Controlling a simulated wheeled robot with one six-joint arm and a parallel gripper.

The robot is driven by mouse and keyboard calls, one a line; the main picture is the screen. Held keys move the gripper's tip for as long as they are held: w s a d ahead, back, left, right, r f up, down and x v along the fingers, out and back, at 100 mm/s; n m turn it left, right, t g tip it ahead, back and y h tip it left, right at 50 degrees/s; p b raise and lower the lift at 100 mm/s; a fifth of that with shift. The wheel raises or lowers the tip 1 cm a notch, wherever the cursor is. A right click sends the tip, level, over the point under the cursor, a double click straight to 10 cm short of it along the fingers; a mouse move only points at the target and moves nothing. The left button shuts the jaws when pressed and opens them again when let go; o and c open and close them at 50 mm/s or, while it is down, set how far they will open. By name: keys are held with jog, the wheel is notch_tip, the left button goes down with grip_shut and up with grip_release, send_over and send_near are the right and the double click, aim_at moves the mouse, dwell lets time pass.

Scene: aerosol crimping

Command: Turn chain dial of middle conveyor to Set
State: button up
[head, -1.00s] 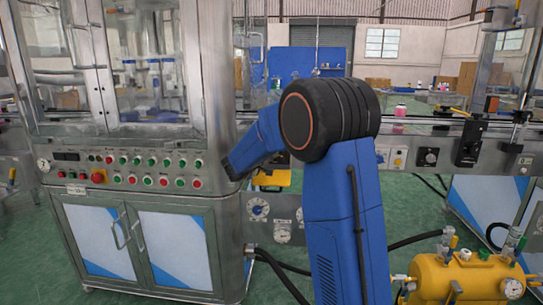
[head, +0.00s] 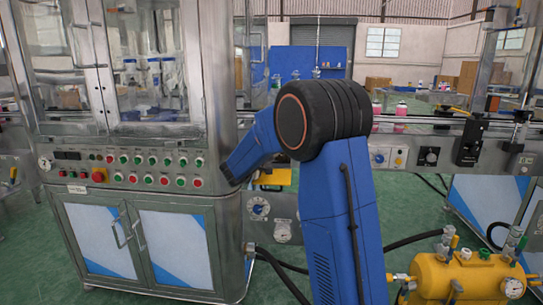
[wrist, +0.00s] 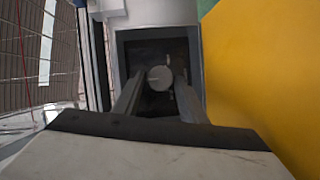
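In the wrist view a round grey dial (wrist: 160,78) with a small pale mark sits on a dark square panel (wrist: 136,52). My gripper (wrist: 158,86) is open, with one finger on each side of the dial. I cannot tell whether the fingers touch it. In the head view my blue arm stands in front and its forearm reaches down left to the cabinet's edge. The gripper and this dial are hidden there. The conveyor (head: 455,128) runs behind my arm to the right, carrying a black dial (head: 428,156) on its side.
A steel machine cabinet (head: 165,205) with buttons stands close on the left. A yellow tank (head: 465,277) with valves is at the lower right. Hoses cross the green floor. In the wrist view a large yellow surface (wrist: 260,75) lies close to the right of the gripper.

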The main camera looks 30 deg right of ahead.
jog(key=shift+o, duration=0.5)
jog(key=v, duration=1.7)
jog(key=shift+a, duration=0.2)
jog(key=s+a+r+n+t+y, duration=0.1)
jog(key=s+a+r+t+y, duration=0.45)
jog(key=a+y, duration=0.6)
jog(key=s+a+f+g+y, duration=0.1)
jog(key=s+f+g+y, duration=0.15)
jog(key=s, duration=0.45)
jog(key=s+a+f+g+y, duration=0.1)
jog(key=s+f+y, duration=0.15)
jog(key=s, duration=0.35)
jog(key=s+d+f+m+g+h, duration=0.1)
jog(key=s+f, duration=0.5)
jog(key=s, duration=0.6)
jog(key=s+d+f+m+g+h, duration=0.1)
jog(key=s+d+f+m+g, duration=0.3)
jog(key=s, duration=0.9)
notch_tip(320, 180, down, 2)
jog(key=shift+d+f+g, duration=0.15)
jog(key=shift+d+g, duration=0.75)
